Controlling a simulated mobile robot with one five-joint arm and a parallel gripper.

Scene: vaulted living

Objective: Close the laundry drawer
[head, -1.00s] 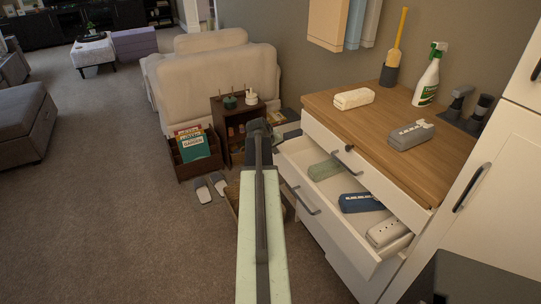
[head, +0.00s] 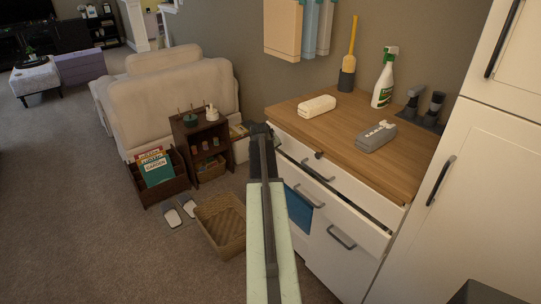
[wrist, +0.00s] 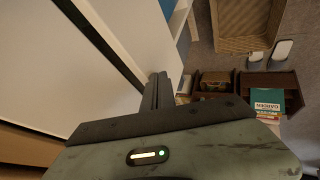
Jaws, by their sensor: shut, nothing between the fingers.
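The white laundry drawer (head: 365,226) is in the white cabinet under the wooden top, below a shallower upper drawer (head: 338,178). It stands slightly proud of the cabinet, with a narrow dark gap along its top edge towards the right. Its contents are hidden. Its dark bar handle (head: 308,197) shows to the right of my arm. My gripper (head: 260,130) is near the left end of the drawers, its fingers together and empty. In the wrist view the shut fingers (wrist: 159,92) are beside a white panel; I cannot tell whether they touch it.
A wicker basket (head: 220,226), slippers (head: 180,213), a book crate (head: 160,178) and a small brown shelf (head: 201,145) stand left of the cabinet. A spray bottle (head: 384,78) and cases are on the wooden top (head: 335,128). Open carpet lies left.

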